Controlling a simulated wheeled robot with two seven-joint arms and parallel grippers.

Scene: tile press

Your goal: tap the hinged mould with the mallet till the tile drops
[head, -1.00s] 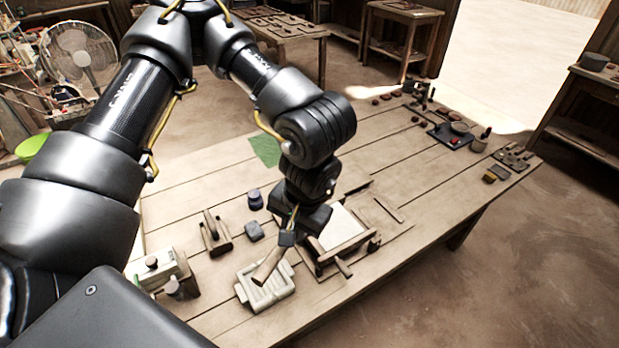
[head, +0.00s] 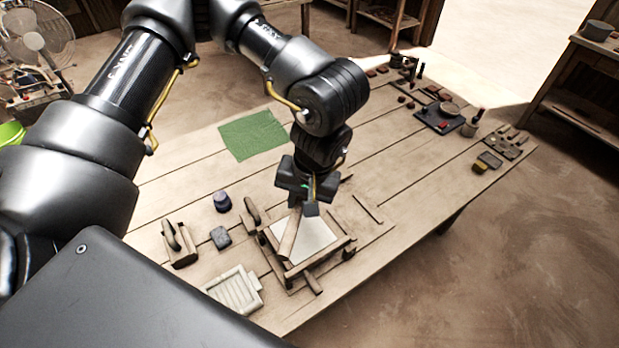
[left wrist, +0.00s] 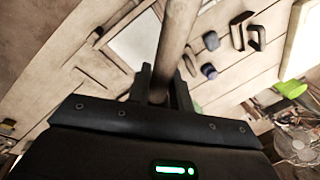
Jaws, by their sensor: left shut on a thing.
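My left gripper (head: 309,206) is shut on a plain wooden rod-like piece, seemingly the mallet (head: 291,232), which slants down from the fingers. In the left wrist view the mallet (left wrist: 175,45) runs up and away from the jaws (left wrist: 158,88). It overlaps the wooden frame, seemingly the hinged mould (head: 322,262), with a pale flat panel (head: 315,237) inside. I cannot tell whether mallet and frame touch. The frame lies flat on the table and also shows in the left wrist view (left wrist: 116,22). No separate tile can be made out. My right gripper is out of view.
A pale ribbed tray (head: 236,292) lies left of the frame. A grey block (head: 220,238), a dark blue jar (head: 222,202) and a wooden handled block (head: 181,246) stand further left. A green cloth (head: 253,135) lies behind. The table's middle right is mostly clear.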

